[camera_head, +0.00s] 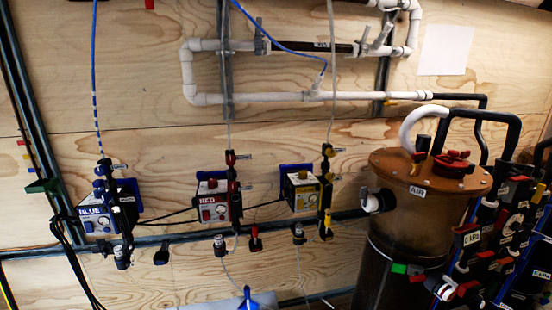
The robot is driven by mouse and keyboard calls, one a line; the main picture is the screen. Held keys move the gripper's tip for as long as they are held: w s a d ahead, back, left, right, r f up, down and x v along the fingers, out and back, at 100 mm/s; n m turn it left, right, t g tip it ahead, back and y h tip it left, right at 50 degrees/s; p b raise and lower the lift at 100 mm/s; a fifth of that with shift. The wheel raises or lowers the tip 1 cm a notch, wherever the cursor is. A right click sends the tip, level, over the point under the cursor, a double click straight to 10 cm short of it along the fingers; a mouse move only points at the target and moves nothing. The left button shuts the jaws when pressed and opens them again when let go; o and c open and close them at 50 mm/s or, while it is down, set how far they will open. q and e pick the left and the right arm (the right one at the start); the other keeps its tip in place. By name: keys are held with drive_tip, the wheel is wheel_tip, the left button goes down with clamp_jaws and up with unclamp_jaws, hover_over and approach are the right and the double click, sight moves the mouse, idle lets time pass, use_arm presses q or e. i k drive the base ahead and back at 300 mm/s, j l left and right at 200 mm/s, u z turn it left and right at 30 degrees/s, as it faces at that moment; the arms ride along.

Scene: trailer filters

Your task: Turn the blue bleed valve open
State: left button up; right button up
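The blue filter unit (97,219), a box labelled BLUE, is on the plywood wall at the left. A vertical valve assembly with blue and black fittings (101,184) runs along its right side, with a small metallic lever (119,167) near the top pointing right. A blue tube (95,80) runs up from it. Below the box hang a dark fitting with a grey end (121,257) and a separate black handle-like part (161,252). I cannot tell which of these is the bleed valve or how far it is turned. Neither gripper shows in the head view.
A RED unit (211,205) and a yellow-labelled unit (301,190) sit to the right. A brown tank (420,205) and crowded valves (490,250) fill the right side. White pipes (300,97) run above. Black cables (75,265) hang at the left.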

sight(107, 198)
drive_tip(key=u, duration=1.3)
